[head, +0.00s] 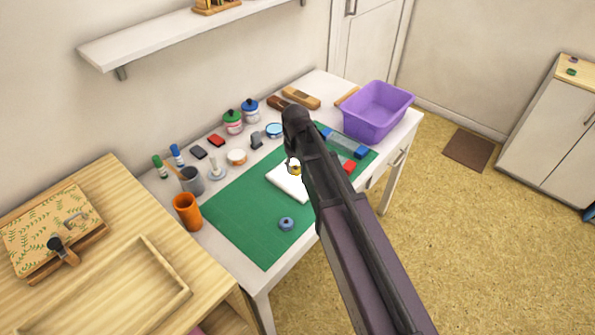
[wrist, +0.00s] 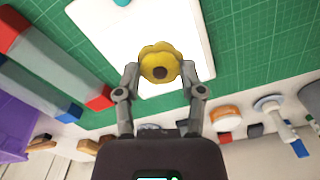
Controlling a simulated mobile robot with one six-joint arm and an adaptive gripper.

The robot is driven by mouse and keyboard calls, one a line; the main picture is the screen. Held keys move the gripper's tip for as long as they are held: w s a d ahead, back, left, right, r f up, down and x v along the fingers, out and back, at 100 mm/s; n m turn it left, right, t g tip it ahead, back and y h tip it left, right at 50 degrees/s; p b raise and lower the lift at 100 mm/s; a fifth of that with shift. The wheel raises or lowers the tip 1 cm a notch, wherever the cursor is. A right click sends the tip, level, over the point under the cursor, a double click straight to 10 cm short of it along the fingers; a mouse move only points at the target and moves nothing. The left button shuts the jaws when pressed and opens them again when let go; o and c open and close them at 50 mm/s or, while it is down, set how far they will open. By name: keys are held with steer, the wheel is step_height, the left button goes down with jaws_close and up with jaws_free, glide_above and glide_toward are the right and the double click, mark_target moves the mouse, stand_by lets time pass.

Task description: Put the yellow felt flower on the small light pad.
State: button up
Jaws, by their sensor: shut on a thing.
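The yellow felt flower (wrist: 160,60) has a dark centre and sits between the fingertips of my gripper (wrist: 160,72), which is shut on it. In the head view the flower (head: 296,171) shows as a small yellow spot beside my arm. The small light pad (wrist: 193,30) is white and lies on the green mat. In the head view the pad (head: 286,183) is partly hidden by my arm. The flower is over the pad in both views; I cannot tell whether it touches it.
The green cutting mat (head: 240,215) covers much of the white table. A blue round item (head: 286,224) lies on the mat in front of the pad. Clear bars with red and blue ends (head: 345,142) lie to the right, near a purple bin (head: 376,110). Jars and an orange cup (head: 187,211) stand leftward.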

mark_target(296, 170)
steer(key=shift+w+f, duration=0.2)
steer(key=shift+w, duration=0.55)
steer(key=shift+s+f+b, duration=0.15)
steer(key=shift+f+b, duration=1.45)
steer(key=shift+b, duration=0.25)
steer(key=shift+f, duration=0.1)
steer(key=o, duration=0.9)
step_height(296, 170, up, 12)
steer(key=p, duration=1.2)
